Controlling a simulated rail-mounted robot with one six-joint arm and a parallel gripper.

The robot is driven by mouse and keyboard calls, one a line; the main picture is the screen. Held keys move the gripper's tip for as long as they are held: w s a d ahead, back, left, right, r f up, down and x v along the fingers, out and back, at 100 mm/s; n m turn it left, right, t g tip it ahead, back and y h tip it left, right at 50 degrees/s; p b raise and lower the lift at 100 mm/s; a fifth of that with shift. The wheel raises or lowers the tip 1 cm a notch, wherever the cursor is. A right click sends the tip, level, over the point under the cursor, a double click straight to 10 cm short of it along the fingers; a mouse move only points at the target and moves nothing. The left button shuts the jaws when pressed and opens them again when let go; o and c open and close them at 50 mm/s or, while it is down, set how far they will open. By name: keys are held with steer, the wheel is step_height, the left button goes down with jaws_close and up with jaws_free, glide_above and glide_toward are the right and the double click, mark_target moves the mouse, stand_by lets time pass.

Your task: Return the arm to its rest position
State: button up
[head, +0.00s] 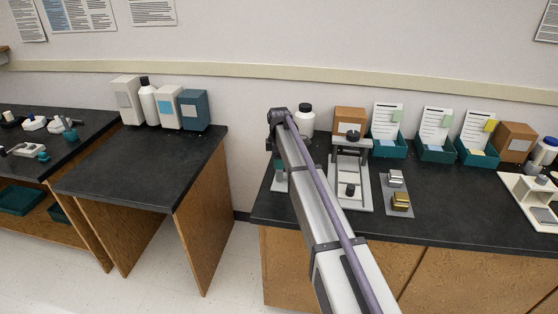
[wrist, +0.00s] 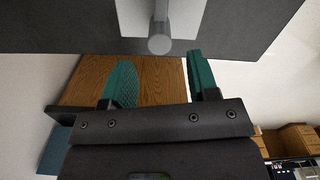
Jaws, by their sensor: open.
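My arm (head: 318,200) stretches from the bottom of the head view up over the right bench, its elbow-like end (head: 279,116) near the back. My gripper is mostly hidden behind the arm in that view. In the wrist view my gripper (wrist: 158,60) shows two teal fingers spread apart, with nothing between them. Behind the fingers is a brown wooden bench front. A pale grey plate with a grey round post (wrist: 160,40) on the black bench top lies just beyond the fingertips, apart from them as far as I can tell.
The right black bench (head: 450,220) holds a grey frame stand (head: 364,185), a plate with silver and gold blocks (head: 400,203), teal trays with cards (head: 436,151), brown boxes and a white bottle (head: 306,121). The left bench (head: 145,170) is mostly clear in front. Open floor lies between the benches.

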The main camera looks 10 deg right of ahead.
step_height(320, 180, up, 4)
steer(key=shift+f+p, duration=0.1)
steer(key=shift+p, duration=0.85)
steer(key=shift+f, duration=0.15)
steer(key=shift+m, duration=0.6)
steer(key=s+m, duration=1.5)
steer(key=s, duration=2.5)
